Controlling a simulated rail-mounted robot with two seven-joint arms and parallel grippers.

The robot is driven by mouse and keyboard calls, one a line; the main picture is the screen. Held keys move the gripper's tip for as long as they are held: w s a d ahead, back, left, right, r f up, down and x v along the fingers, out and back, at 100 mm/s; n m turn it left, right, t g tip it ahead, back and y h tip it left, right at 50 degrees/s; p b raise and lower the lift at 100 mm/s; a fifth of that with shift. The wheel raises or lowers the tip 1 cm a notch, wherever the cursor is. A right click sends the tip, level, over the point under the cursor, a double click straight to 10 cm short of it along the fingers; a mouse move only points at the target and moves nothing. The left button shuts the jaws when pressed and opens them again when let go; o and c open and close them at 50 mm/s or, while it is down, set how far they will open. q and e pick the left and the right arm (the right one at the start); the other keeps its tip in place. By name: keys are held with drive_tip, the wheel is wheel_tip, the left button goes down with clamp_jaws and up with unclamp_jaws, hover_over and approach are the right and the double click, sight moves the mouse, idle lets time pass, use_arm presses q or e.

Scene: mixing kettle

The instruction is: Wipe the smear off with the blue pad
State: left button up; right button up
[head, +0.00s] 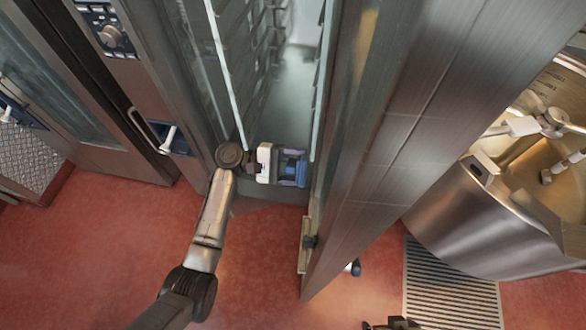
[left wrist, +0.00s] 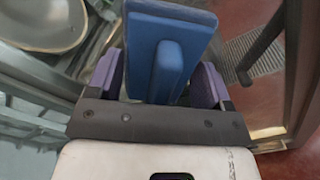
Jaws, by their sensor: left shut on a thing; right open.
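The blue pad (left wrist: 167,52) is a flat blue block with a raised grip bar. My left gripper (head: 290,167) is shut on this bar, with its purple fingers on either side in the left wrist view (left wrist: 163,82). In the head view the pad (head: 300,171) is small and partly covered by the fingers. It is at the opening of the tall cabinet, left of the open door. I cannot make out the smear in either view.
The open steel door (head: 390,130) stands as a tall wall right of my left gripper. The cabinet (head: 290,85) has side racks. A steel kettle (head: 480,220) stands at the right, with a floor grate (head: 450,290) in front. The red floor (head: 100,250) is clear at lower left.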

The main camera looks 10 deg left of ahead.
use_arm(q)
drive_tip(key=shift+d, duration=1.3)
drive_tip(key=d+b, duration=0.1)
drive_tip(key=d, duration=0.2)
drive_tip(key=shift+w+d, duration=0.15)
drive_tip(key=shift+d, duration=0.05)
drive_tip(key=shift+d, duration=0.3)
drive_tip(key=shift+d, duration=0.7)
drive_tip(key=s+p, duration=0.6)
drive_tip(key=s, duration=0.1)
drive_tip(key=shift+s+d, duration=0.15)
drive_tip(key=shift+s, duration=0.05)
idle(0.4)
